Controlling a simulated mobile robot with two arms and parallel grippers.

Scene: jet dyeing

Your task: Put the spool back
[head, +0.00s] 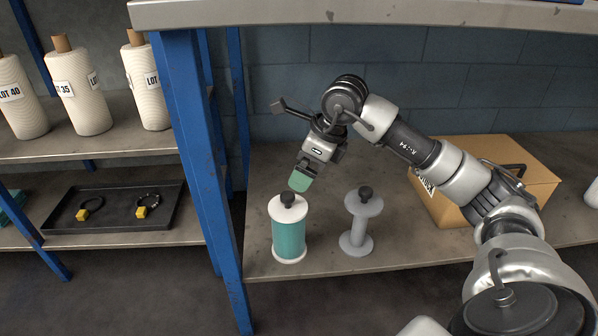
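A spool wound with teal thread (289,239), with white end flanges and a black knob on top, stands upright on the lower shelf (322,260) of the blue-legged rack. An empty grey spool (357,225) with a black knob stands upright just to its right. My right gripper (299,182) reaches in from the right and points down, its green-tipped end just above the teal spool's knob. Whether it touches the knob is unclear. The fingers are seen edge-on, so their opening does not show. My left gripper is out of view.
A cardboard box (480,160) sits on the shelf behind my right arm. The upper shelf's edge (370,14) overhangs the spools, and a blue post (200,150) stands to their left. The left rack holds white LOT rolls (78,93) and a black tray (115,205) with yellow-tagged rings.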

